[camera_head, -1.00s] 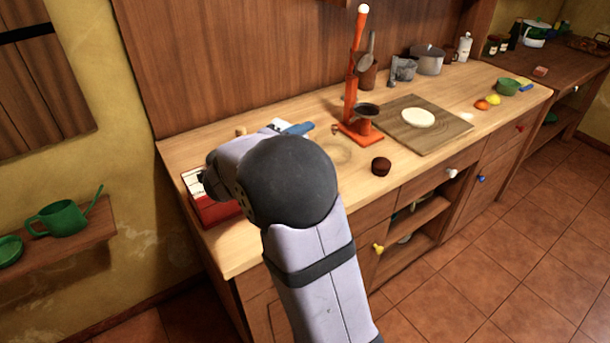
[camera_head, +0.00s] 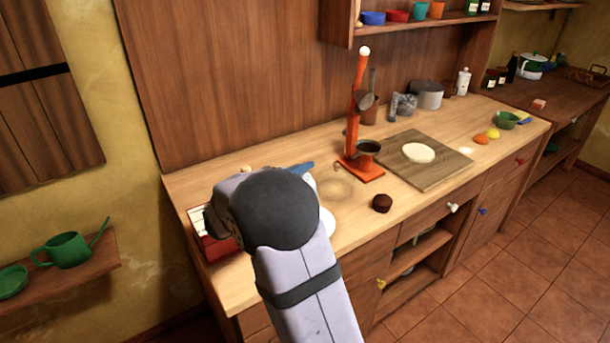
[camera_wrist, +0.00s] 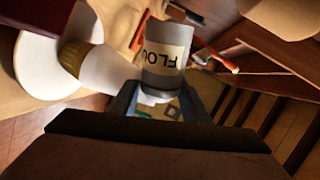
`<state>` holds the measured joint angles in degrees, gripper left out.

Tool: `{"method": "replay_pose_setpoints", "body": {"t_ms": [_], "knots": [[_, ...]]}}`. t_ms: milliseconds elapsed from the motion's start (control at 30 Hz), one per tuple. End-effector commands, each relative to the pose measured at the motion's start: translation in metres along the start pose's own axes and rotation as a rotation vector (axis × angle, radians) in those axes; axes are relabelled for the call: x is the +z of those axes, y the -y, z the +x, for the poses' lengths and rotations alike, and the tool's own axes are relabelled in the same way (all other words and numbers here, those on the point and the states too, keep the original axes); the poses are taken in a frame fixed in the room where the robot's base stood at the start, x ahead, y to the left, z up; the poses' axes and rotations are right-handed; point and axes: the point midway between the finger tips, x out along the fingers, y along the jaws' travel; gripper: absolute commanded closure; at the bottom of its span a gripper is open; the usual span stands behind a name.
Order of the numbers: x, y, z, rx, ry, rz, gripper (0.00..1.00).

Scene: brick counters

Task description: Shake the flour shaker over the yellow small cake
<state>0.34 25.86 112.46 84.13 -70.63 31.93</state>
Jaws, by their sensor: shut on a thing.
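In the wrist view my gripper (camera_wrist: 158,94) is shut on the flour shaker (camera_wrist: 166,55), a grey can with a pale label whose visible letters read "FLOU", upside down in the picture. A small yellow-brown cake-like thing (camera_wrist: 73,56) with a white part beside it shows to the left of the shaker, at a white plate (camera_wrist: 40,72). In the head view my arm hides my gripper, the shaker and the yellow cake. Only the right edge of the white plate (camera_head: 327,222) shows past my arm.
A dark brown small cake (camera_head: 381,203) sits near the counter's front edge. Behind it stand an orange-red press (camera_head: 362,165) and a wooden board (camera_head: 440,174) with pale dough (camera_head: 418,153). A red box (camera_head: 215,249) stands left of my arm. A blue thing (camera_head: 302,168) lies behind it.

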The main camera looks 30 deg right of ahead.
Motion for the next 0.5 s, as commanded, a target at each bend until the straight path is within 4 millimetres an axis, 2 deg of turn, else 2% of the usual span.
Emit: {"method": "replay_pose_setpoints", "body": {"t_ms": [33, 100, 300, 500], "knots": [[-0.0026, 0.0111, -0.0023, 0.0, -0.009, -0.053, 0.83], [-0.0039, 0.0142, -0.0031, 0.0, -0.023, -0.121, 0.83], [-0.0062, 0.017, -0.0045, 0.004, -0.049, -0.258, 0.83], [-0.0065, 0.0163, -0.0045, 0.005, -0.057, -0.296, 0.83]]}}
